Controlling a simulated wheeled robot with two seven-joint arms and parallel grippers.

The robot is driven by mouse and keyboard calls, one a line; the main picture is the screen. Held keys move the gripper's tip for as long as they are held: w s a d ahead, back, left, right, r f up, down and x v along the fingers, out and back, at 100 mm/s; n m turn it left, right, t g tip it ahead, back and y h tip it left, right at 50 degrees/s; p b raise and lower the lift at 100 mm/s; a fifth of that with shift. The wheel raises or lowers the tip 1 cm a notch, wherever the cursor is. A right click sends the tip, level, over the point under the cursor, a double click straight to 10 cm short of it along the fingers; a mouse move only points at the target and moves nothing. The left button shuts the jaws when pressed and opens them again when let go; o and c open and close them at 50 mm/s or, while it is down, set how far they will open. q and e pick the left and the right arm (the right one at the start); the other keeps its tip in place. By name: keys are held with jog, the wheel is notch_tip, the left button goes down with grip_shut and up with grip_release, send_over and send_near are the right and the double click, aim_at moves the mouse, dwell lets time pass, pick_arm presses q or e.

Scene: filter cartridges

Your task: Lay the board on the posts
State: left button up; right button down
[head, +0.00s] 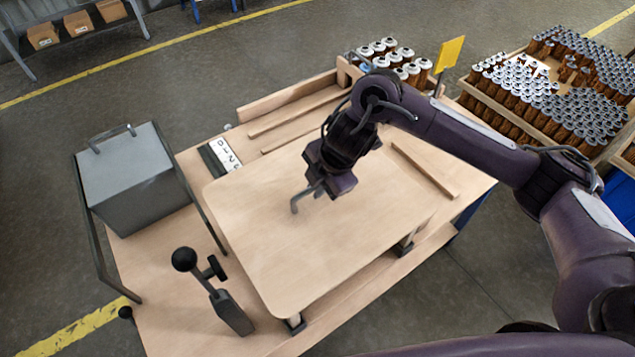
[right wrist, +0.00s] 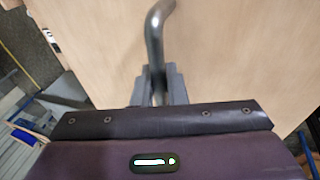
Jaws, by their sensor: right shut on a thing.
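The board (head: 270,235) is a large, light wooden panel with rounded corners. It lies roughly level above the workbench and also fills most of the right wrist view (right wrist: 230,60). A bent grey metal handle (head: 297,204) stands on it. My right gripper (head: 318,188) is shut on this handle, which shows between the fingers (right wrist: 158,88) in the right wrist view. One post (head: 404,246) shows under the board's right edge and another (head: 294,322) under its front corner. I cannot tell whether the board touches them. Other posts are hidden. My left gripper is not in view.
A grey box (head: 130,180) in a frame and a black-knobbed lever (head: 225,300) stand left of the board on the workbench (head: 165,315). A numbered strip (head: 224,153) and wooden rails (head: 290,100) lie behind. Crates of cartridges (head: 590,90) stand at the right.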

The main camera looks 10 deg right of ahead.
jog(key=shift+f+b, duration=0.35)
jog(key=shift+f, duration=0.25)
jog(key=c, duration=1.4)
grip_release()
jog(key=shift+o, duration=0.2)
jog(key=shift+s+f, duration=0.1)
jog(key=shift+d+r, duration=0.1)
jog(key=shift+r, duration=0.35)
jog(key=p+v, duration=0.1)
jog(key=v, duration=0.6)
jog(key=shift+s, duration=0.1)
